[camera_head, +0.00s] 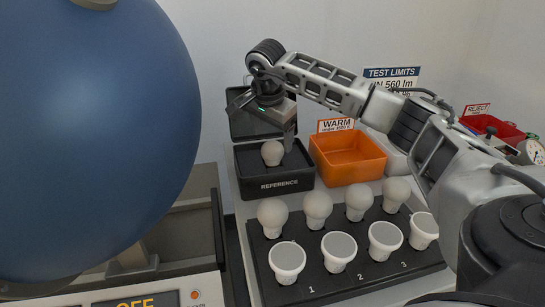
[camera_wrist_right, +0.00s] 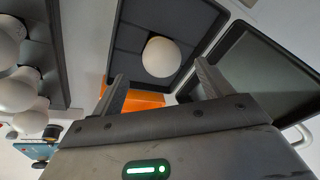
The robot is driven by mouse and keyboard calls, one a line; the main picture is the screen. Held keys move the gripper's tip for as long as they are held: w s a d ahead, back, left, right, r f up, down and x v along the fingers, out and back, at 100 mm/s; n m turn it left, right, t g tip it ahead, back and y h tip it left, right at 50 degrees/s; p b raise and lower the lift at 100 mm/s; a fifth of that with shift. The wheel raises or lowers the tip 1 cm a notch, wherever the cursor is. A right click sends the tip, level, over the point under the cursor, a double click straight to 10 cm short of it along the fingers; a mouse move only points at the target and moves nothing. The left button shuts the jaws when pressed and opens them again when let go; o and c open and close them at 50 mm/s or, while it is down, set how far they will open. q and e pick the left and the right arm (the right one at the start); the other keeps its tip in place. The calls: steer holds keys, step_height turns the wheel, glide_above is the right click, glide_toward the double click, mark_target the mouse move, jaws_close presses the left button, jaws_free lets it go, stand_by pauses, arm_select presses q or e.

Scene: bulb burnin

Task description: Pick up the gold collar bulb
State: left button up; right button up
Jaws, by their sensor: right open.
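A white bulb (camera_head: 272,152) stands in the black REFERENCE box (camera_head: 285,184). I cannot make out a gold collar on it or on any other bulb; its lower part is hidden in the box. My right gripper (camera_head: 286,132) hangs just above and behind this bulb in the head view. In the right wrist view the gripper (camera_wrist_right: 163,86) is open and empty, and the bulb (camera_wrist_right: 161,57) shows beyond the gap between its fingers, apart from them. My left gripper is not in view.
The box's raised lid (camera_head: 251,124) stands behind it. An orange WARM bin (camera_head: 347,160) is to its right. A large blue sphere (camera_head: 95,130) blocks the left. A red REJECT bin (camera_head: 490,127) is far right.

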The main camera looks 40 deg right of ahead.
mark_target(272, 144)
steer(key=x, duration=0.5)
steer(key=shift+w+d+f, duration=0.1)
steer(key=shift+w, duration=0.05)
steer(key=c, duration=1.1)
